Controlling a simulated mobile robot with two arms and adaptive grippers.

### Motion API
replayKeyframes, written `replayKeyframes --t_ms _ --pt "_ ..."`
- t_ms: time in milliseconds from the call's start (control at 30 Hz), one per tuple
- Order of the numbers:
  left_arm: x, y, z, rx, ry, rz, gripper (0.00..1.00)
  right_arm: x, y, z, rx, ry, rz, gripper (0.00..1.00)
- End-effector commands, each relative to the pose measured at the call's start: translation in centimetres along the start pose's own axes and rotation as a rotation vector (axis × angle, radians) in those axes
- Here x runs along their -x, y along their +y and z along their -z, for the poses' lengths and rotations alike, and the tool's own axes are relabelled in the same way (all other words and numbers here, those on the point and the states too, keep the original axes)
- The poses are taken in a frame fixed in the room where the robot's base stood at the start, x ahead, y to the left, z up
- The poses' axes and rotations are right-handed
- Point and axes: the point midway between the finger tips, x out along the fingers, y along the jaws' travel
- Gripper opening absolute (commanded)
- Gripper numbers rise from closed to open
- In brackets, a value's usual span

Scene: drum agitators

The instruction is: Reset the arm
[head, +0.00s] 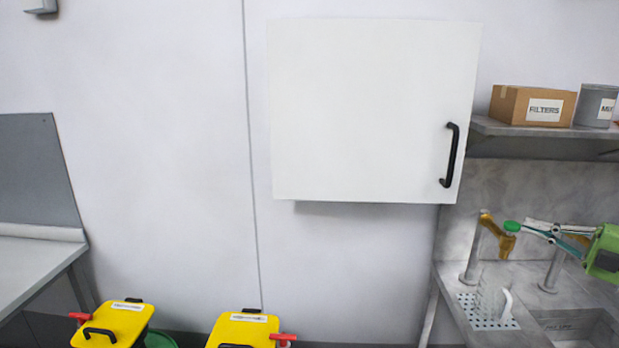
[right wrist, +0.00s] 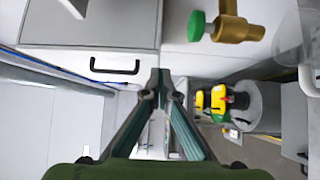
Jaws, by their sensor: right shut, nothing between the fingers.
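My right gripper (head: 549,232) comes in from the right edge of the head view, over the sink counter. Its narrow fingers are together with nothing between them, and their tips are close to a green knob (head: 512,226) on a brass tap (head: 495,233). In the right wrist view the gripper (right wrist: 160,80) points ahead with its tips meeting. There the green knob (right wrist: 197,26) and the brass tap (right wrist: 238,28) appear above and right of the fingertips, apart from them. My left gripper is not in view.
A clear pitcher (head: 490,301) stands on a perforated drain plate (head: 478,320) below the tap. A closed white cabinet (head: 370,110) hangs on the wall. A shelf (head: 545,131) holds a FILTERS box (head: 530,106) and a grey tin (head: 596,106). Yellow-lidded bins (head: 113,325) stand low at left.

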Motion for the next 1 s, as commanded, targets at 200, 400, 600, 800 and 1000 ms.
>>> replayKeyframes --t_ms 200,400,600,800,1000 --pt "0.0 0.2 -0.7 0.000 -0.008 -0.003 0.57 -7.4 -4.6 1.0 -0.064 -0.071 -0.051 0.00" --pt "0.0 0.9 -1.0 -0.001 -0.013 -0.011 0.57 -14.1 -10.6 3.8 -0.212 -0.213 -0.126 0.00" --pt "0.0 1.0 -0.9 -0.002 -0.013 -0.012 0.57 -17.0 -16.8 7.7 -0.420 -0.393 -0.169 0.00" --pt "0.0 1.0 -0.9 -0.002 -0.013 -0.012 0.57 -16.3 -23.7 12.8 -0.677 -0.614 -0.153 0.00" --pt "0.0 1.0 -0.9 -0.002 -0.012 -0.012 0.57 -12.3 -30.6 19.5 -0.955 -0.859 -0.065 0.00"
